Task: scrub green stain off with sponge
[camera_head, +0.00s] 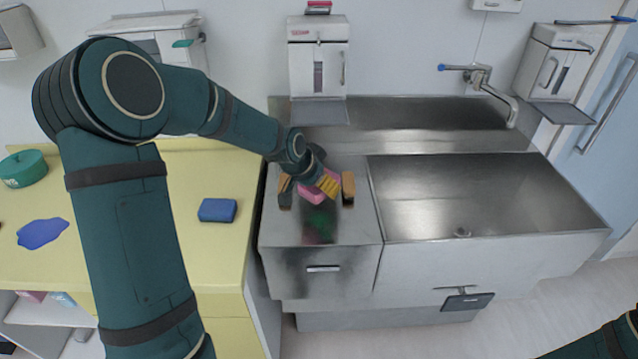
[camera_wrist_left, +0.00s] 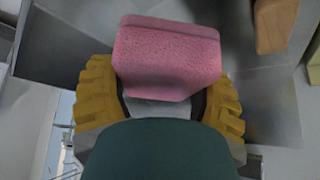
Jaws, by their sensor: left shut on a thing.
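My left gripper (camera_head: 322,186) is over the steel counter left of the sink, its yellow fingers shut on a pink sponge (camera_head: 310,194). In the left wrist view the pink sponge (camera_wrist_left: 168,58) sticks out between the two yellow fingers (camera_wrist_left: 168,108). A dark green patch, the stain (camera_head: 319,217), shows on the steel just in front of the sponge. I cannot tell whether the sponge touches the counter. My right gripper is out of view; only a piece of that arm shows at the bottom right.
The sink (camera_head: 455,200) is empty.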

